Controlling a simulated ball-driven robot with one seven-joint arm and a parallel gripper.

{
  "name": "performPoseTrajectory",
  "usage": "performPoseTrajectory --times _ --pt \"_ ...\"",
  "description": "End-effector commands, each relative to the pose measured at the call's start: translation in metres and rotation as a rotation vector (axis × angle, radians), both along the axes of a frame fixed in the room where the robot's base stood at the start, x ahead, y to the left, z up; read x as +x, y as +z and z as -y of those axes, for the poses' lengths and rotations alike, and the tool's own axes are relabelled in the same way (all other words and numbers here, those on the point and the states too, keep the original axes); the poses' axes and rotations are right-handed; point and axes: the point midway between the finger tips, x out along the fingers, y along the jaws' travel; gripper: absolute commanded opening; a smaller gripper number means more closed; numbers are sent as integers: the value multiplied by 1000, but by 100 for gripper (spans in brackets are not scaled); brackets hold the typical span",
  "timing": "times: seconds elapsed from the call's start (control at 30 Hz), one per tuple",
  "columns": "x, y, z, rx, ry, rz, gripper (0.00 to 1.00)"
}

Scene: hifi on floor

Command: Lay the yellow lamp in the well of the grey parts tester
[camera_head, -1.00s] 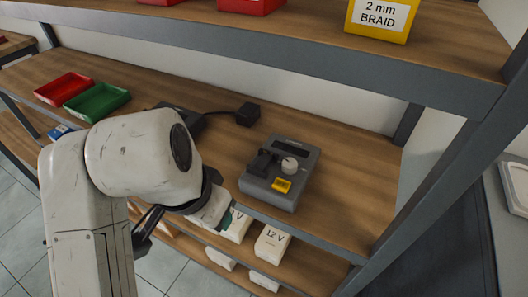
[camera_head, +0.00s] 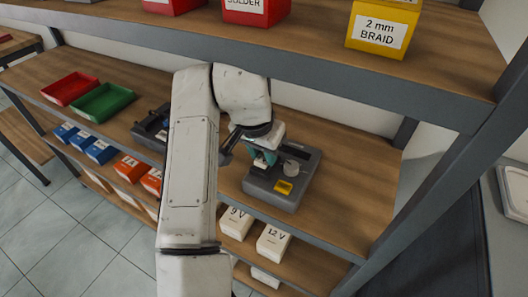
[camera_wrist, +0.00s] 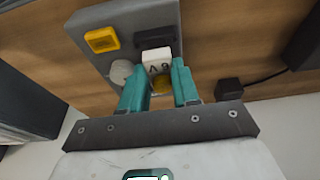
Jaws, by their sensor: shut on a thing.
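The grey parts tester (camera_head: 262,191) stands on the middle shelf, with a yellow panel (camera_head: 284,187), a round pale knob (camera_head: 291,168) and a dark block. It also shows in the wrist view (camera_wrist: 88,20), with its black block (camera_wrist: 155,37). My gripper (camera_wrist: 160,85) is over the tester, its teal fingers shut on the yellow lamp (camera_wrist: 162,82). The tester's well is hidden behind the fingers and lamp. I cannot tell whether the lamp touches it.
Red (camera_head: 70,88) and green (camera_head: 100,103) trays lie at the left. White 9 V (camera_head: 236,223) and 12 V (camera_head: 273,242) boxes stand below the front edge. The upper shelf (camera_head: 300,40) overhangs at the back, and a grey post (camera_head: 440,190) stands right. Shelf right of the tester is clear.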

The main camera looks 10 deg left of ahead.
Motion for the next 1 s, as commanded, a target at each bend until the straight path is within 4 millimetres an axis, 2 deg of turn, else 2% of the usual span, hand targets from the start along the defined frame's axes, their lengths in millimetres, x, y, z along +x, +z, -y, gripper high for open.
performPoseTrajectory --times 0.03,0.1,0.2,0.53,0.57,0.8,1.0 --pt "7 2 3 1 -1 -2 0" --pt "4 -9 1 -1 3 -2 0" --pt "4 -14 1 0 1 -1 0" --pt "4 -18 2 -1 0 0 0" --pt "4 -18 2 -1 0 0 32" --pt "4 -17 2 0 0 0 55" --pt "4 -17 2 0 0 0 56"
